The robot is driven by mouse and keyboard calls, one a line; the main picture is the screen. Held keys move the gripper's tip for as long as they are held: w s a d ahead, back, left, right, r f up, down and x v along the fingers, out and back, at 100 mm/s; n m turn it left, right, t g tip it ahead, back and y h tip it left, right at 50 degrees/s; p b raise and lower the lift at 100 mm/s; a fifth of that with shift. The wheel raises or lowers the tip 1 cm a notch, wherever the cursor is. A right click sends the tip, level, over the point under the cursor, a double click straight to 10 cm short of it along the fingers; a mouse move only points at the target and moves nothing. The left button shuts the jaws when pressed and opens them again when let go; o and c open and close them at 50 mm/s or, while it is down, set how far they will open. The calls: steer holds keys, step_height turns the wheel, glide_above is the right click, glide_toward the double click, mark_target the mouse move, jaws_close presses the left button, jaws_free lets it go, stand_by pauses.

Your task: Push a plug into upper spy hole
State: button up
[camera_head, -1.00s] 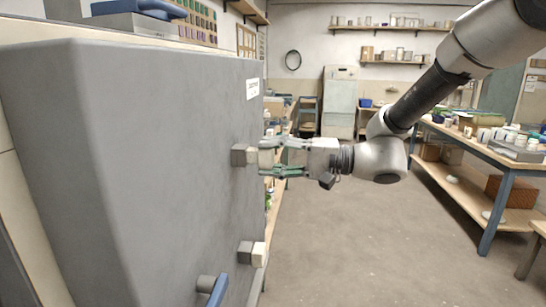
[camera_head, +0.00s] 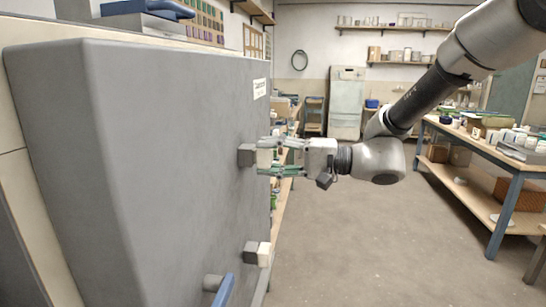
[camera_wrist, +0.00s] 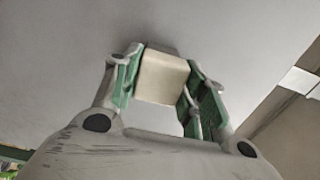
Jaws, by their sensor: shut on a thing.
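The upper spy hole (camera_head: 246,155) is a grey block that stands out from the grey kiln door (camera_head: 170,180). A cream plug (camera_head: 264,157) sits at its mouth, in line with it. My gripper (camera_head: 271,157) is shut on the plug from the right. In the wrist view the cream plug (camera_wrist: 162,78) lies between the green finger pads, and a grey edge shows just behind it. How deep the plug sits in the hole is hidden. The lower spy hole (camera_head: 250,252) has a cream plug (camera_head: 264,254) at its mouth.
A blue door handle (camera_head: 223,290) sticks out below the lower spy hole. A white label (camera_head: 260,88) is on the door's upper right. A workbench (camera_head: 500,160) with jars stands at the right. The floor (camera_head: 370,245) between is clear.

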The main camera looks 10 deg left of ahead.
steer(key=shift+a, duration=0.2)
steer(key=o, duration=1.4)
steer(key=shift+c, duration=0.2)
steer(key=d, duration=0.8)
steer(key=shift+w, duration=0.25)
